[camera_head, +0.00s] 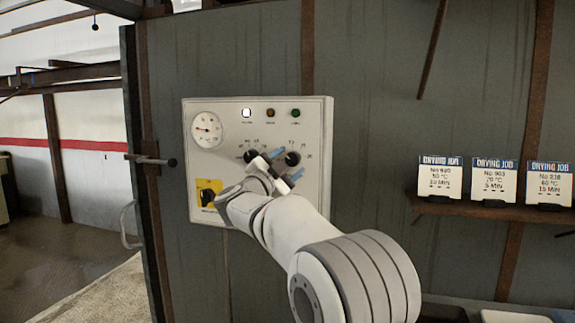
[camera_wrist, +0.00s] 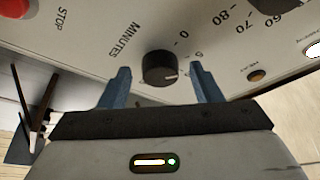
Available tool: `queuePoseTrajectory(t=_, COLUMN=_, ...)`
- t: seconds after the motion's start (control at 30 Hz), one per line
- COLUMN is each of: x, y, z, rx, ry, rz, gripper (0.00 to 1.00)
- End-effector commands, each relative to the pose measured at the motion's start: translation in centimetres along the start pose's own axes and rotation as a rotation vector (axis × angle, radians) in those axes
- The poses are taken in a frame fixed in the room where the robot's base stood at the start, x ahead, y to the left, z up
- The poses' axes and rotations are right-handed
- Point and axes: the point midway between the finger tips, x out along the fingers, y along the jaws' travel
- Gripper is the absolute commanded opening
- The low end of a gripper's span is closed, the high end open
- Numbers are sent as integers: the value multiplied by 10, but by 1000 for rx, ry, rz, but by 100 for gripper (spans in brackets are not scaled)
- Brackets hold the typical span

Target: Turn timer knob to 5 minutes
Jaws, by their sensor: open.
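The black timer knob (camera_wrist: 160,68), beside the word MINUTES, is on the white control panel (camera_head: 225,108). It also shows in the head view (camera_head: 292,158). A pale pointer line on it faces roughly right in the wrist view, on the side of the 0 and 5 marks; its exact reading is unclear. My gripper (camera_wrist: 160,75) is open, with one blue finger on each side of the knob and visible gaps between. In the head view my gripper (camera_head: 287,164) is at the panel's lower right, partly covering its face.
A second black knob (camera_head: 250,156) with a temperature-like scale is left of the timer. The panel also has a gauge (camera_head: 206,130), several lamps and a yellow-backed switch (camera_head: 208,193). Job cards (camera_head: 494,180) stand on a shelf at right; the middle one reads 5 MIN.

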Motion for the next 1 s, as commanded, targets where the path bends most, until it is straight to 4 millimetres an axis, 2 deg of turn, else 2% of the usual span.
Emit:
queuePoseTrajectory(t=0.17, x=-1, y=0, z=0, rx=0, ry=0, rz=0, gripper=58)
queuePoseTrajectory(t=0.27, x=-8, y=0, z=0, rx=1, ry=-1, rz=-2, gripper=58)
queuePoseTrajectory(t=0.5, x=-50, y=0, z=1, rx=1, ry=-3, rz=-2, gripper=58)
queuePoseTrajectory(t=0.7, x=-73, y=0, z=0, rx=1, ry=0, rz=-1, gripper=58)
queuePoseTrajectory(t=1.0, x=-78, y=0, z=0, rx=0, ry=0, rz=0, gripper=58)
